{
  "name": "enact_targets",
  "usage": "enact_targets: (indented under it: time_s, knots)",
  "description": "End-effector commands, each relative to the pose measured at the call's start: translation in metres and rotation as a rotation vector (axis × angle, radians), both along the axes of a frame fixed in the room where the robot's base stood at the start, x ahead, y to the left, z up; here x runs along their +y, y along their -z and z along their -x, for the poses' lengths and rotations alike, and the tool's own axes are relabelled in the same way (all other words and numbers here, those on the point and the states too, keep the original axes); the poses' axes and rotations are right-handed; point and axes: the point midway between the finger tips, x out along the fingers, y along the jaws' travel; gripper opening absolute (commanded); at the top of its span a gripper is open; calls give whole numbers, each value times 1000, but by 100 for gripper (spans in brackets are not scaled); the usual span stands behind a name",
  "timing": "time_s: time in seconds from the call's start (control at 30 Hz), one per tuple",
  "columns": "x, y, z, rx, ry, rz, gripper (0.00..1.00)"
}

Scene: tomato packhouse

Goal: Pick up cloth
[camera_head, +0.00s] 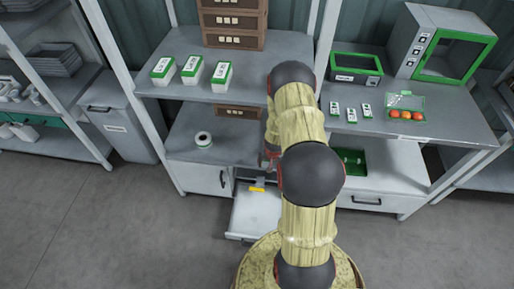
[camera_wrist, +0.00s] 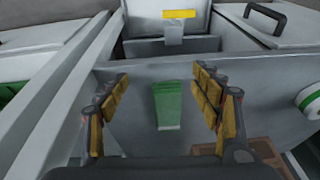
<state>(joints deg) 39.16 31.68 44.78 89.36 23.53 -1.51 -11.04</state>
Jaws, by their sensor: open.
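A flat green piece, which looks like the cloth (camera_wrist: 167,105), lies on the grey shelf surface in the wrist view. It lies between my fingers in the picture. My gripper (camera_wrist: 164,95) is open, with its yellow-padded fingers to the left and right of the green piece. Nothing is held. I cannot tell how high the fingertips are above the shelf. In the head view my arm hides the green piece and most of the gripper.
A white tape roll (camera_head: 203,139) stands on the same shelf (camera_head: 185,150), left of my arm, with a brown box (camera_head: 238,111) behind. Below, an open drawer (camera_head: 256,213) holds a yellow-topped item (camera_head: 257,189). A shelf upright (camera_wrist: 65,85) runs along the wrist view's left side.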

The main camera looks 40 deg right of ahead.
Motion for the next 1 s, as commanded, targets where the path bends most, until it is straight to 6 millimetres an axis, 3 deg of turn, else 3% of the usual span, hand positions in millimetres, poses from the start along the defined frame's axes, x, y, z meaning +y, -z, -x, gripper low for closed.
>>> enact_targets:
  time_s: [0.03,0.13,0.33,0.73,1.0]
  knots:
    - [-19,-7,-15,-37,8,53,65]
    - [-48,-22,-36,-93,19,144,65]
    - [-69,-30,-44,-122,12,227,65]
    - [-79,2,-56,-121,6,228,65]
    - [-89,36,-68,-120,6,228,65]
